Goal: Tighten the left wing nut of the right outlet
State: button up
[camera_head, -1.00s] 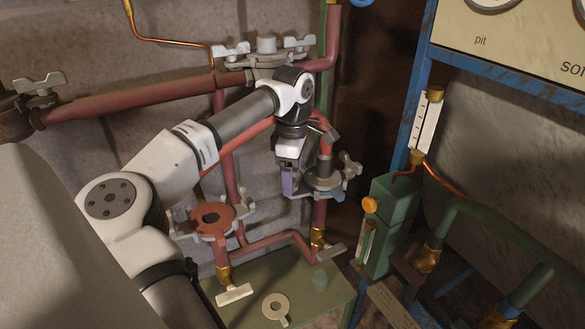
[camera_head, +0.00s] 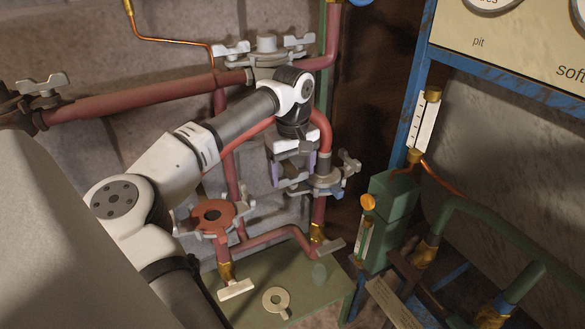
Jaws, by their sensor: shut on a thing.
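The right outlet (camera_head: 327,181) is a grey flange on a red vertical pipe, right of centre. Its right wing nut (camera_head: 349,164) shows clear of my arm. My gripper (camera_head: 291,173) points down at the flange's left side, with its jaws shut around the left wing nut (camera_head: 296,187). Only part of that wing nut shows below the jaws; the fingers hide the rest. A purple-grey finger pad shows on the left side of the jaws.
A flat ring with a tab (camera_head: 276,301) lies on the green box top (camera_head: 300,283) below. Brass-necked valves with pale handles (camera_head: 236,290) stand close by. A green block (camera_head: 393,206) and the blue frame (camera_head: 415,90) bound the right side. Red pipes run behind my arm.

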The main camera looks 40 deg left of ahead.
jog(key=shift+m, duration=0.5)
jog(key=o, duration=1)
